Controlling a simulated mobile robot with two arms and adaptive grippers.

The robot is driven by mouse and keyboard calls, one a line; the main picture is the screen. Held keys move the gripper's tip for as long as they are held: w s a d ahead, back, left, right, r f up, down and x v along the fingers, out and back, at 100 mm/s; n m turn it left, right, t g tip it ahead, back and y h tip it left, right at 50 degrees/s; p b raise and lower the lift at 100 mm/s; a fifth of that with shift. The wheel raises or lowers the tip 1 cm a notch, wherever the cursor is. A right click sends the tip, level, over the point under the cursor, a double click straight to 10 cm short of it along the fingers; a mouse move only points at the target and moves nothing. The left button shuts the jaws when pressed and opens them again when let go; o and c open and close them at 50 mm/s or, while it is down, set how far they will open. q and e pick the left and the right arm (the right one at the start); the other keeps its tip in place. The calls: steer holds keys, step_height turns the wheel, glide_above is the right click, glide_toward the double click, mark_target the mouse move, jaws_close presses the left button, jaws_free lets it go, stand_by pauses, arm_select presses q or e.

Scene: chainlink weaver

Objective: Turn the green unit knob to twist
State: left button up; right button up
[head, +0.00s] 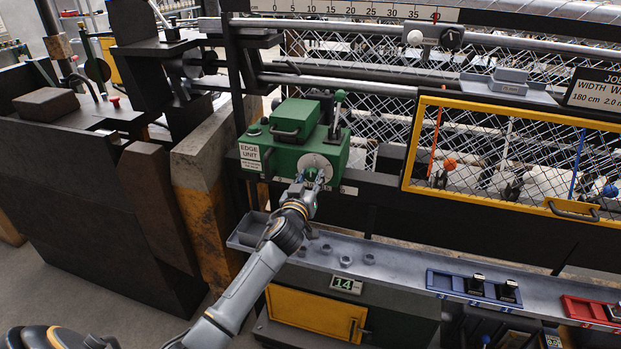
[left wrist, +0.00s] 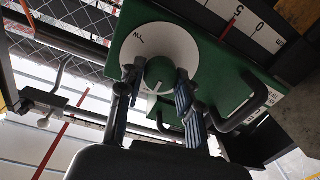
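The green edge unit (head: 296,133) is a box on the machine frame, left of centre in the head view. On its front is a white dial (head: 313,166), which fills the upper middle of the left wrist view (left wrist: 165,45). Part of a word shows at the dial's upper left. The round green knob (left wrist: 160,75) has a pale pointer line and sits at the dial's centre. My left gripper (left wrist: 158,82) has one finger on each side of the knob, closed in close against it. In the head view, the left gripper (head: 311,180) largely hides the knob. My right gripper is not in view.
A dark lever with a green ball top (head: 340,97) stands at the unit's right end, and a black handle (left wrist: 243,105) is close beside the fingers. A grey ledge (head: 400,262) runs below. A yellow-framed mesh guard (head: 408,160) is at the right.

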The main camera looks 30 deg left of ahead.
arm_select(q)
steer(key=shift+m, duration=0.3)
steer(key=m+b, duration=0.1)
steer(key=m, duration=1.6)
steer(key=shift+m+h+p, duration=0.3)
steer(key=m, duration=0.3)
steer(key=m+p, duration=0.1)
steer(key=m, duration=0.2)
steer(key=shift+f+t+h, duration=0.15)
steer(key=shift+t+h, duration=0.15)
steer(key=shift+m, duration=0.4)
steer(key=o, duration=1.1)
steer(key=shift+o, duration=0.2)
